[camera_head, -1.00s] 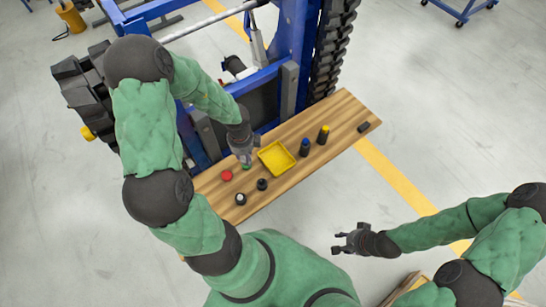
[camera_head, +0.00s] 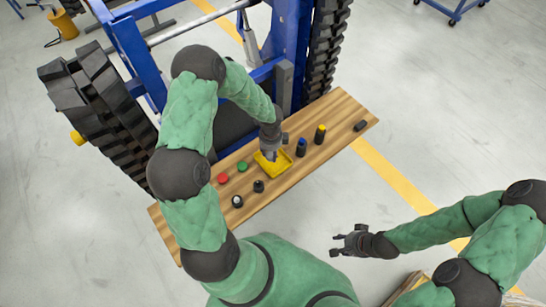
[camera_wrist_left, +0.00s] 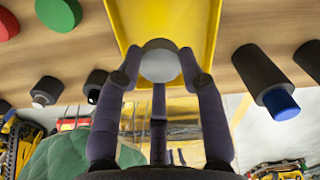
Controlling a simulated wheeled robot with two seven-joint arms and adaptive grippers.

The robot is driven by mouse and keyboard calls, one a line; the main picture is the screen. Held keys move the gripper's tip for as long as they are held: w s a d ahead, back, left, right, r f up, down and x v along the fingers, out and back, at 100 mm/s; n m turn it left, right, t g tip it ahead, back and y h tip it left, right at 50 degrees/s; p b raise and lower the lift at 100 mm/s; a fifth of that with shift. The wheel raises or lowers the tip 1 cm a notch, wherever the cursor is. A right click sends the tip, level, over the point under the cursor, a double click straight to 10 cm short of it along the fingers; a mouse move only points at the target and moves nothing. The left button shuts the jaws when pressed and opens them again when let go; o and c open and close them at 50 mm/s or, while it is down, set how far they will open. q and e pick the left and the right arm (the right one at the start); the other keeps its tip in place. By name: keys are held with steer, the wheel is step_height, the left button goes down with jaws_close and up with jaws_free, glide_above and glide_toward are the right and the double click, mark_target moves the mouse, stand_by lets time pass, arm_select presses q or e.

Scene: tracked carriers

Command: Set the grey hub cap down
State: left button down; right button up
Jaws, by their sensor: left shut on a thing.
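The grey hub cap (camera_wrist_left: 159,61) is a small round grey piece held between the fingertips of my left gripper (camera_wrist_left: 160,75) in the left wrist view. In the head view my left gripper (camera_head: 270,155) is over the yellow tray (camera_head: 286,164), and the cap is too small to make out there. The tray's yellow floor lies behind the cap in the wrist view (camera_wrist_left: 205,20). I cannot tell whether the cap touches the tray. My right gripper (camera_head: 345,243) is open and empty, off the front of the wooden board.
On the wooden board (camera_head: 335,110) are a red disc (camera_head: 222,178), a green disc (camera_head: 242,166), two small dark pieces (camera_head: 258,186), a blue-topped cylinder (camera_head: 301,147), a yellow-topped cylinder (camera_head: 320,134) and a dark block (camera_head: 360,126). A blue tracked frame (camera_head: 290,50) stands behind.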

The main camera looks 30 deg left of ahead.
arm_select(q)
steer(key=shift+w+d+f, duration=0.2)
steer(key=shift+w+f, duration=0.05)
steer(key=shift+f, duration=0.2)
step_height(320, 180, down, 3)
steer(key=shift+w+f+b, duration=0.1)
steer(key=shift+w+b, duration=0.05)
steer(key=shift+b, duration=0.35)
steer(key=c, duration=0.8)
jaws_free()
steer(key=shift+o, duration=0.2)
